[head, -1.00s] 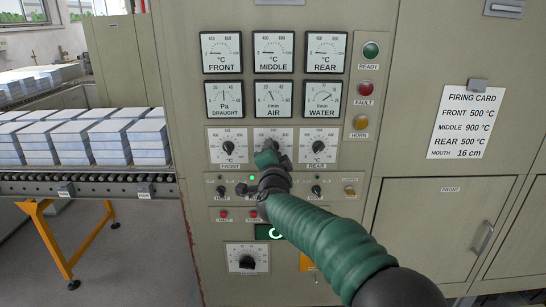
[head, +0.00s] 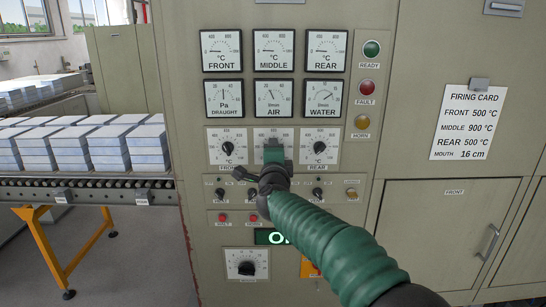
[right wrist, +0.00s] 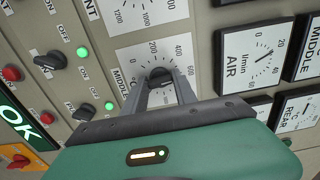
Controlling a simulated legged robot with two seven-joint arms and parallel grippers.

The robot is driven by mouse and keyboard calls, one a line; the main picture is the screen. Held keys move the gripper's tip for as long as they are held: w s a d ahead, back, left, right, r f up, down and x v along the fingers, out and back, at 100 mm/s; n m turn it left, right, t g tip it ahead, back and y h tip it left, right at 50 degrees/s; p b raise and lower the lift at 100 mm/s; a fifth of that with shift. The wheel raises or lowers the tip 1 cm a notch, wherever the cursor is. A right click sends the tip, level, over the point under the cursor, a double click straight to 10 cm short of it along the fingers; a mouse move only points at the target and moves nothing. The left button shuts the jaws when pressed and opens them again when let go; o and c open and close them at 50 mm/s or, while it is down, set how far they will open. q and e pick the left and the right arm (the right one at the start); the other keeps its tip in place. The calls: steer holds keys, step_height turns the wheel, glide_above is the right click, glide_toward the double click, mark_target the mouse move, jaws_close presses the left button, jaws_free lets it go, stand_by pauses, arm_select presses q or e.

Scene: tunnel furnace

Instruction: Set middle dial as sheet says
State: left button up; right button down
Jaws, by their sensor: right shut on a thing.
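The middle dial's white plate (head: 274,132) sits between the FRONT and REAR dials, mostly hidden behind my right gripper in the head view. The right wrist view shows its black knob (right wrist: 160,76) with my right gripper's fingers (right wrist: 161,86) shut on it. Part of its scale, 0 to 600, is readable; where the knob points I cannot tell. In the head view the green right gripper (head: 273,148) is against the panel. The firing card (head: 468,123) reads FRONT 500 °C, MIDDLE 900 °C, REAR 500 °C, mouth 16 cm. My left gripper is not in view.
The FRONT dial (head: 228,147) and REAR dial (head: 319,147) flank the middle one closely. Gauges fill the panel above; small switches and red buttons are below. A roller conveyor (head: 90,190) with stacked white-blue blocks stands at the left.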

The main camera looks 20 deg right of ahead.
steer(key=shift+f+m+b, duration=0.15)
steer(key=shift+m+b, duration=1)
steer(key=shift+m, duration=1.05)
steer(key=shift+f+m+b, duration=0.15)
steer(key=shift+m+b, duration=1.05)
steer(key=shift+m, duration=1)
steer(key=shift+f+m+b, duration=0.15)
steer(key=shift+m+b, duration=1)
steer(key=shift+m, duration=1.05)
steer(key=shift+r, duration=0.1)
steer(key=c, duration=1.2)
jaws_free()
steer(key=shift+c, duration=0.2)
steer(key=shift+o, duration=1.2)
steer(key=shift+w+r, duration=0.1)
steer(key=shift+r, duration=0.1)
